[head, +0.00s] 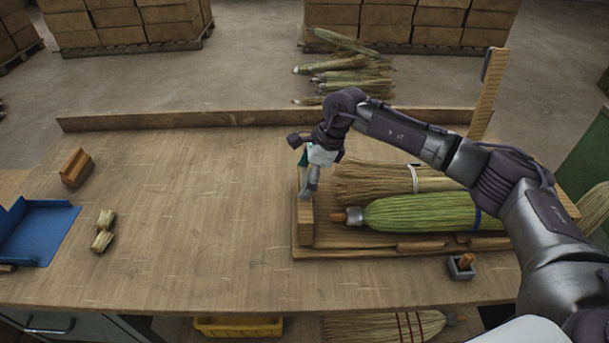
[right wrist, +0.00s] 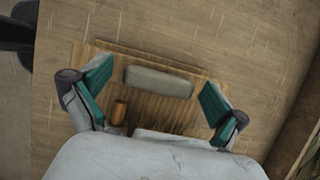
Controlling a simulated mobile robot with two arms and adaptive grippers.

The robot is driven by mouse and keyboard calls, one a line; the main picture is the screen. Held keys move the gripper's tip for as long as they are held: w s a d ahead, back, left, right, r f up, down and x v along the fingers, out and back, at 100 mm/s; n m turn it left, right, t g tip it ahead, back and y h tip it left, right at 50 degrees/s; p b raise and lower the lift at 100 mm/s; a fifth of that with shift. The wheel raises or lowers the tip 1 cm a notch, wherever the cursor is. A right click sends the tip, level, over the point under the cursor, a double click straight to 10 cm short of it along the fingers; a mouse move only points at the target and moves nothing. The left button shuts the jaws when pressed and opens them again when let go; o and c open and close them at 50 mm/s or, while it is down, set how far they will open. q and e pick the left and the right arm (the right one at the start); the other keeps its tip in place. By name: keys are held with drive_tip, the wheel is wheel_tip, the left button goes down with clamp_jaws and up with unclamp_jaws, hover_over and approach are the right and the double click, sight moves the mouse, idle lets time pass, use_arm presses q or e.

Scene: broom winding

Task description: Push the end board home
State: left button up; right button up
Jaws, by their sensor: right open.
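The end board (head: 305,225) is a light wooden upright at the left end of a wooden tray (head: 345,252). My right gripper (head: 308,190) is over its far part, pointing down; I cannot tell whether it touches. In the right wrist view my right gripper (right wrist: 155,100) is open, its teal pads far apart. A pale rounded bar (right wrist: 158,82) lies between them; I cannot tell which part it is. A green broom (head: 415,212) with a blue band and a straw broom (head: 375,182) lie in the tray, right of the board. My left gripper is out of view.
A small wooden block (head: 76,168), two short straw pieces (head: 103,230) and a blue tray (head: 35,232) are at the left. A grey cup (head: 461,267) stands before the tray. A wooden post (head: 487,95) rises at the back right. The bench middle is clear.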

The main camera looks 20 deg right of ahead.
drive_tip(key=c, duration=1.7)
drive_tip(key=d, duration=0.2)
drive_tip(key=s+d+b, duration=0.1)
drive_tip(key=d, duration=0.2)
drive_tip(key=s+d+b, duration=0.1)
drive_tip(key=d, duration=0.2)
drive_tip(key=shift+s+d, duration=0.2)
drive_tip(key=shift+d, duration=0.05)
drive_tip(key=o, duration=1.7)
drive_tip(key=shift+s+d, duration=0.1)
drive_tip(key=shift+d, duration=0.1)
drive_tip(key=shift+a, duration=0.1)
